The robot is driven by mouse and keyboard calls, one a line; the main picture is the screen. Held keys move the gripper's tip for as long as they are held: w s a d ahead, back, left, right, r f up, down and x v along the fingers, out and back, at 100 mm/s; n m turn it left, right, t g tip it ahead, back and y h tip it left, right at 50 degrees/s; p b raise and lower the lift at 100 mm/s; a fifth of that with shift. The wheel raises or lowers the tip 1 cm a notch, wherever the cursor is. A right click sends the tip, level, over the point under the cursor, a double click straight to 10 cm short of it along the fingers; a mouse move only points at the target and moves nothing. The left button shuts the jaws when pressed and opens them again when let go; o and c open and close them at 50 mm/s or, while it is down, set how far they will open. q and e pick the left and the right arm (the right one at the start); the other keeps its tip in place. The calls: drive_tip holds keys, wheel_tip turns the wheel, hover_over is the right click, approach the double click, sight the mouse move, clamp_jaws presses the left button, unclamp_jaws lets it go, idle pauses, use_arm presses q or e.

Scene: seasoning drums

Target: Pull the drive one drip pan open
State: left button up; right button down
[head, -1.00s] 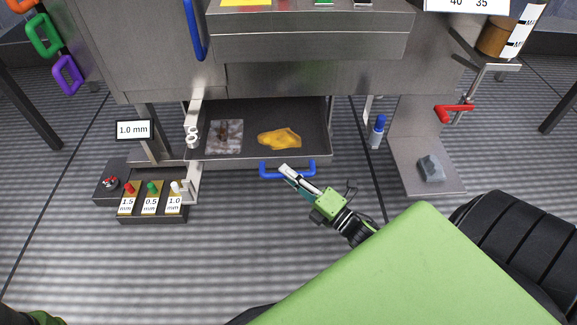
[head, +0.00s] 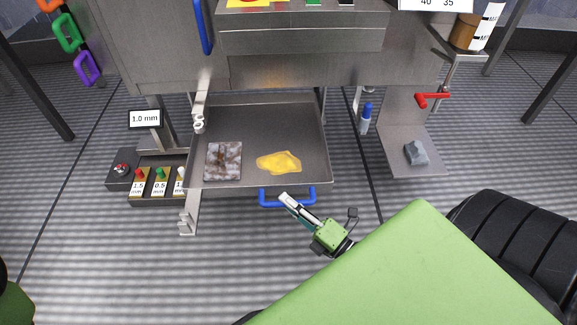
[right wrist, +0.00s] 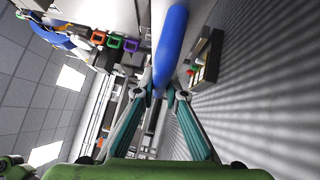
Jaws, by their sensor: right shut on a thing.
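The drip pan (head: 245,118) is a grey metal tray under the machine, pulled out toward me. In it lie a brown-grey flat piece (head: 223,161) and a yellow puddle (head: 279,162). A blue handle (head: 267,199) is fixed to its front edge. My right gripper (head: 285,199) is shut on this handle. In the right wrist view the blue handle (right wrist: 171,45) lies between the two teal fingers of my right gripper (right wrist: 163,95). My left gripper is not in view; only a bit of green shows at the lower left of the head view.
Floor in front is clear.

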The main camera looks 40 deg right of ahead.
drive_tip(key=c, duration=2)
unclamp_jaws()
drive_tip(key=shift+c, duration=0.2)
drive_tip(key=v, duration=1.2)
